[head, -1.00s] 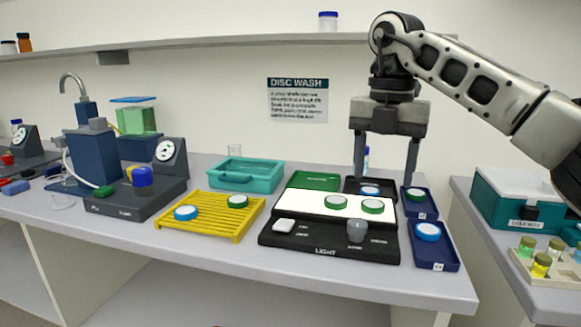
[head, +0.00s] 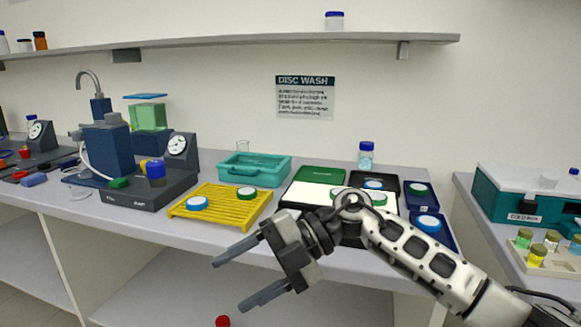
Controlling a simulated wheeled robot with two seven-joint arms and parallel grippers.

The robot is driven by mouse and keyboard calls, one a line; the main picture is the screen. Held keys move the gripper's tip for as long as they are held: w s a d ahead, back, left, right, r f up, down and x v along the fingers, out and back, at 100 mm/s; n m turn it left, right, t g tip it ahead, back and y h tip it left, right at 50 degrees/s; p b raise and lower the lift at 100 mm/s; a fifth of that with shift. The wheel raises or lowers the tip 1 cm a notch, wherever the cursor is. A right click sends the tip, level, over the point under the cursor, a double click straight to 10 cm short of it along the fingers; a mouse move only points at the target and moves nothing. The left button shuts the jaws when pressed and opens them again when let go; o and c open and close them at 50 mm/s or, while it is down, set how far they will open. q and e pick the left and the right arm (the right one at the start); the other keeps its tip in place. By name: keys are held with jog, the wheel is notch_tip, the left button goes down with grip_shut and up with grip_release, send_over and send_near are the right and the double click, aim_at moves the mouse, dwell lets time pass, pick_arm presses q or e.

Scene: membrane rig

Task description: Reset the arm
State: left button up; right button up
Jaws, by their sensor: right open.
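My right gripper (head: 232,280) is open and empty. It hangs in front of the bench's front edge, with its fingers pointing left in the picture. My right arm (head: 420,262) comes in from the lower right and lies across the front of the light box (head: 290,197), hiding much of it. My left gripper is not in view.
A yellow rack (head: 222,203) holds a blue-rimmed and a green-rimmed disc. Blue trays (head: 446,240) with discs stand right of the light box. A teal tub (head: 254,170), a pump unit (head: 150,188) and a blue-capped bottle (head: 366,156) stand on the bench (head: 330,262).

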jog(key=s+d+f+m+t+h, duration=0.25)
jog(key=d+f+m+t, duration=0.5)
jog(key=m+t, duration=0.55)
jog(key=s+d+f+m+t+h, duration=0.1)
jog(key=d+f+m+t+h, duration=0.4)
jog(key=m, duration=1.2)
jog(key=s+d+f+m+g+h, duration=0.1)
jog(key=s+d+f, duration=0.3)
jog(key=s+f, duration=0.2)
jog(key=s+d+f+m+g+h, duration=0.1)
jog(key=s+d+f+m, duration=0.1)
jog(key=s+d+f, duration=0.2)
notch_tip(320, 180, down, 4)
jog(key=shift+s+f+g, duration=0.1)
jog(key=shift+s+g, duration=0.3)
jog(key=shift+s, duration=0.75)
